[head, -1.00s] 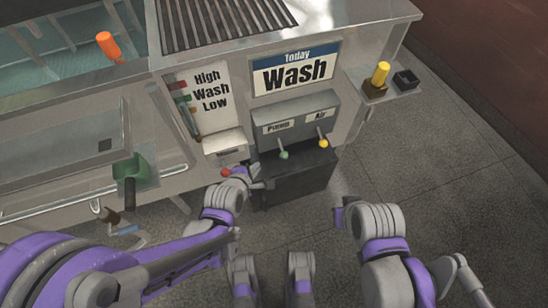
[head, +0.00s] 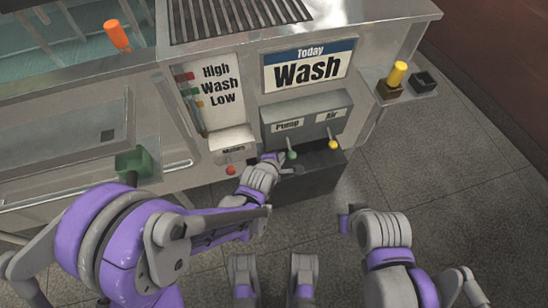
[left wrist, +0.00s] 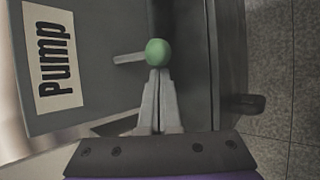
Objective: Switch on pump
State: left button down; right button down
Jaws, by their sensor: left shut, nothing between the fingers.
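The pump lever with its green knob (head: 292,154) is on the grey control box (head: 335,105), below the "Pump" label (head: 287,126). In the left wrist view the green knob (left wrist: 158,52) is at the tips of my left gripper (left wrist: 159,76), and its pale stem points left. The fingers are closed together with nothing between them. The knob overlaps the fingertips; I cannot tell whether they touch. In the head view my left gripper (head: 282,164) is beside the knob. My right gripper (head: 344,218) is low, apart from the box, and its finger opening is unclear.
The yellow-knobbed air lever (head: 333,145) is close on the right. A red knob (head: 230,170) sits on the left under the wash gauge (head: 213,93). A side shelf holds a yellow-topped item (head: 397,74). Floor (head: 430,170) at the right is clear.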

aim_at(289, 152)
pick_arm(q)
jog(key=shift+d+r, duration=0.1)
dwell(0.4)
jog(key=shift+r+g, duration=0.15)
jog(key=shift+g, duration=0.25)
jog(key=shift+s+r+n+g+p, duration=0.1)
jog(key=shift+r+n+g+p, duration=0.2)
jog(key=shift+r+g+p, duration=0.5)
jog(key=shift+r+g+h+p, duration=0.15)
jog(key=shift+g+h+p, duration=0.25)
jog(key=shift+g+p, duration=0.4)
jog(key=shift+r+n+g+h, duration=0.3)
jog(key=shift+r+n+g, duration=0.25)
jog(key=shift+g, duration=0.55)
jog(key=shift+w+r+p, duration=0.2)
jog(key=shift+r+p, duration=0.2)
dwell(1.7)
jog(key=shift+r+p, duration=0.45)
jog(key=shift+r, duration=0.35)
